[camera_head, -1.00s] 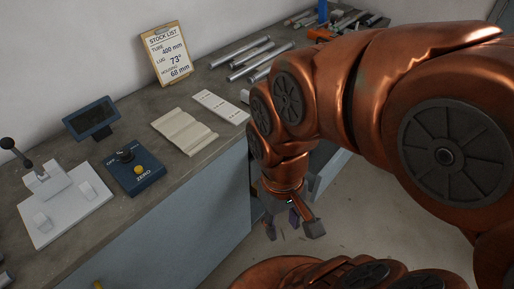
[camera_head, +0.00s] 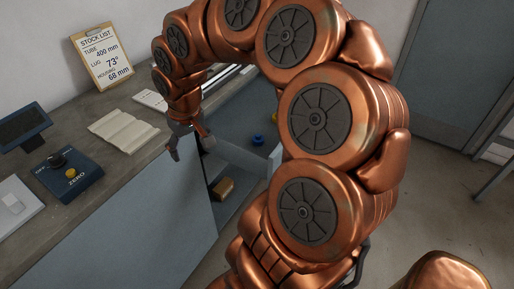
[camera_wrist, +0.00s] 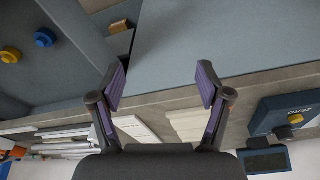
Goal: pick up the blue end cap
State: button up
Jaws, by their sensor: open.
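The blue end cap (camera_head: 257,140) lies in an open grey drawer (camera_head: 240,156) under the worktop in the head view. It also shows at the upper left of the wrist view (camera_wrist: 45,37), to the left of my gripper and clear of the fingers. My gripper (camera_head: 190,147) is open and empty, near the worktop's front edge and to the left of the drawer in the head view. In the wrist view its two fingers (camera_wrist: 162,88) stand wide apart with nothing between them.
A yellow round part (camera_wrist: 11,55) lies near the blue cap. A brown block (camera_head: 222,188) sits in a compartment below the drawer. The worktop holds a cream ridged block (camera_head: 124,130), a blue control box (camera_head: 69,176) and a clipboard (camera_head: 102,50). Open floor lies right of my arm.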

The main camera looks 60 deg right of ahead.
jog(key=w+d+f+m+t+b, duration=0.1)
jog(key=d+f, duration=0.2)
jog(key=d, duration=0.3)
jog(key=w+d+f+m+b, duration=0.1)
jog(key=w+d+f+b, duration=0.15)
jog(key=d, duration=0.35)
jog(key=m+h+b, duration=0.2)
jog(key=m+b, duration=0.1)
jog(key=m, duration=0.1)
send_over(258, 135)
jog(key=s+a, duration=0.2)
notch_tip(258, 135, down, 8)
jog(key=shift+h, duration=0.3)
jog(key=shift+p+x, duration=0.9)
jog(key=shift+x, duration=2.65)
jog(key=c, duration=0.8)
